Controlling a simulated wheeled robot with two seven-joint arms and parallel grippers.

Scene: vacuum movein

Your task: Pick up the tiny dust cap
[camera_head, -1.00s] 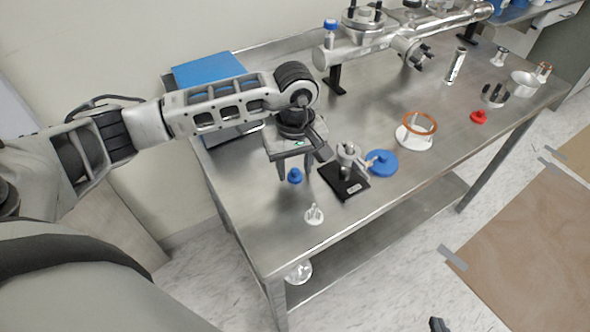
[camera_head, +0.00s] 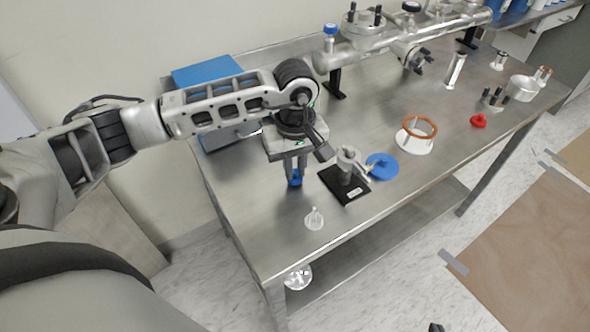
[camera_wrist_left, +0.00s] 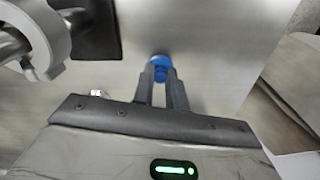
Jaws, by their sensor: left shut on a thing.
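The tiny dust cap (camera_head: 294,182) is small and blue, near the left part of the steel bench. My left gripper (camera_head: 296,173) points down and is shut on it, with one finger on each side. In the left wrist view the blue cap (camera_wrist_left: 160,61) shows between the tips of my left gripper (camera_wrist_left: 161,75). The fingers partly hide the cap, and I cannot tell whether it still touches the bench. A dark tip (camera_head: 437,327) at the bottom edge of the head view seems to be my right gripper; its jaws are cut off.
A black block with a metal fitting (camera_head: 345,185) stands close right of my left gripper, beside a blue disc (camera_head: 382,166). A white cap (camera_head: 314,219) is in front. An orange ring on a white stand (camera_head: 417,133) and a red cap (camera_head: 478,121) are further right.

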